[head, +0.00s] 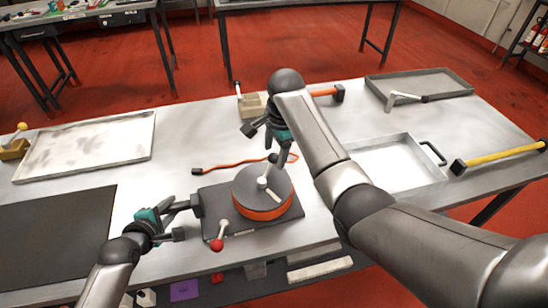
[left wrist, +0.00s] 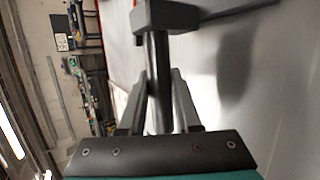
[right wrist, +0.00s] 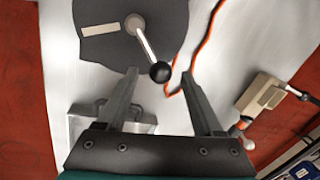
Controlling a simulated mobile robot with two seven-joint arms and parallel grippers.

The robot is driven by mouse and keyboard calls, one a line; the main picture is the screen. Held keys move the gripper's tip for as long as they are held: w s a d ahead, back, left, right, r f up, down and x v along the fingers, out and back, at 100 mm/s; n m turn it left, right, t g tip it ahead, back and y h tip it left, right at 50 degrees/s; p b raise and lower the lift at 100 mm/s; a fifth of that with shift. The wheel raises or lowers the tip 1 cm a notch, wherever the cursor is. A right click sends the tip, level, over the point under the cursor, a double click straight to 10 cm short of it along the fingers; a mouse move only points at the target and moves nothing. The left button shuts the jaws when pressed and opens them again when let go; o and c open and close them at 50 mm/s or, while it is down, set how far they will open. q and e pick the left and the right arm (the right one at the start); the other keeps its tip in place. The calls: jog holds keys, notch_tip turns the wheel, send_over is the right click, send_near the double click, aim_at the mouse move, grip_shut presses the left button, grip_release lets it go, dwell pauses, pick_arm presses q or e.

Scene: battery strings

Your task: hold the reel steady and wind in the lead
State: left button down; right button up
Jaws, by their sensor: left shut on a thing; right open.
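The reel (head: 250,188), a grey disc with orange lead wound around its rim, sits on a dark base plate (head: 212,198). My left gripper (head: 182,217) is shut on a dark bar with a block end (left wrist: 158,75) at the base's left side. The crank on the reel has a pale arm (right wrist: 146,48) and a black knob (right wrist: 160,72). My right gripper (right wrist: 163,82) is open above the reel, the knob between and just beyond its fingertips, apparently untouched. The loose orange lead (head: 235,164) runs left behind the reel to a dark plug (head: 197,170).
A red-knobbed lever (head: 217,244) stands at the base's front. A pale tray (head: 90,150) and a dark mat (head: 58,235) lie left. An open tray (head: 405,140), a yellow-handled hammer (head: 500,157) and a grey tray (head: 420,76) lie right. A beige block (head: 250,106) stands behind.

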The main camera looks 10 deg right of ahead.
jog(key=shift+w+a+f, duration=0.1)
jog(key=shift+w+f, duration=0.05)
jog(key=shift+f, duration=0.65)
jog(key=shift+w+f, duration=0.15)
jog(key=shift+f, duration=0.6)
grip_shut()
dwell(0.4)
